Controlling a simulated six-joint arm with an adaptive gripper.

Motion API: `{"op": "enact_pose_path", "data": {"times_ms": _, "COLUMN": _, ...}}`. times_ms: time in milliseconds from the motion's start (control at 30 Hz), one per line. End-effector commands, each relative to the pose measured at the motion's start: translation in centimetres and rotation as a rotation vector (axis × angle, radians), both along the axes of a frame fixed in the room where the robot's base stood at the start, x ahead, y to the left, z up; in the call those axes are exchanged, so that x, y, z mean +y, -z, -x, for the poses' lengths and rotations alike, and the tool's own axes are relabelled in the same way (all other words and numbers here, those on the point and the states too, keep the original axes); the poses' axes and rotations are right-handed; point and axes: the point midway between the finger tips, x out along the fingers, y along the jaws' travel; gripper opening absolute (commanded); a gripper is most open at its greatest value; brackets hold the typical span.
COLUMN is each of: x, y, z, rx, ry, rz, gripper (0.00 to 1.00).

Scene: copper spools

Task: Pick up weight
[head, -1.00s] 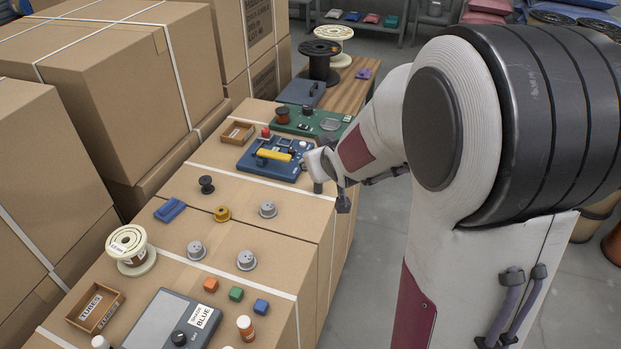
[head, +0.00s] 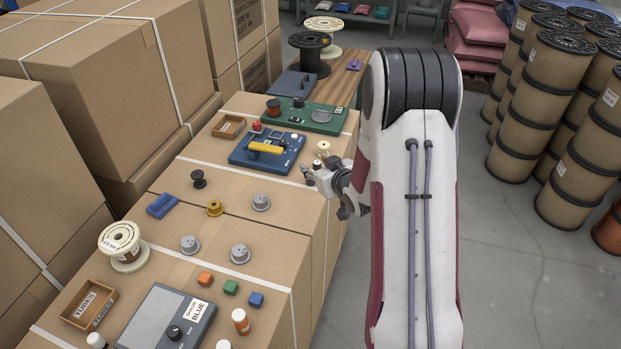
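Three grey round pieces with raised centres, which look like weights, sit on the cardboard box top: one near the right edge (head: 261,202), one nearer left (head: 190,244), and one at the front right (head: 240,254). A smaller brass-coloured piece (head: 215,208) of similar shape stands between them. I cannot tell which one the task means. My gripper (head: 350,208) hangs beside the right edge of the box stack, to the right of the weights and apart from them. Its fingers are small and partly hidden, so I cannot tell whether they are open; I see nothing held.
A black spool (head: 198,179), a blue block (head: 161,205) and a cream spool (head: 122,243) stand on the left. Coloured cubes (head: 230,287) and a gauge device (head: 165,325) lie in front. A blue panel with a yellow bar (head: 265,149) is behind. Tall cartons rise at left.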

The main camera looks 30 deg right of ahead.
Motion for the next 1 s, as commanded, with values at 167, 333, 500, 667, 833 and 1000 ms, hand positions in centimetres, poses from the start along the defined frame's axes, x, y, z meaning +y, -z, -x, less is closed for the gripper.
{"op": "enact_pose_path", "data": {"times_ms": 167, "x": -0.7, "y": 2.9, "z": -0.1, "rx": -0.044, "ry": -0.011, "rz": -0.031, "gripper": 0.39}}
{"op": "enact_pose_path", "data": {"times_ms": 333, "x": -1.2, "y": 5.2, "z": 0.0, "rx": -0.094, "ry": -0.021, "rz": -0.062, "gripper": 0.39}}
{"op": "enact_pose_path", "data": {"times_ms": 500, "x": -1.5, "y": 6.9, "z": 0.4, "rx": -0.132, "ry": -0.027, "rz": -0.089, "gripper": 0.39}}
{"op": "enact_pose_path", "data": {"times_ms": 667, "x": -1.6, "y": 7.5, "z": 0.5, "rx": -0.153, "ry": -0.029, "rz": -0.101, "gripper": 0.39}}
{"op": "enact_pose_path", "data": {"times_ms": 833, "x": -1.6, "y": 7.6, "z": 0.6, "rx": -0.157, "ry": -0.029, "rz": -0.103, "gripper": 0.39}}
{"op": "enact_pose_path", "data": {"times_ms": 1000, "x": -1.6, "y": 7.6, "z": 0.5, "rx": -0.157, "ry": -0.030, "rz": -0.103, "gripper": 0.39}}
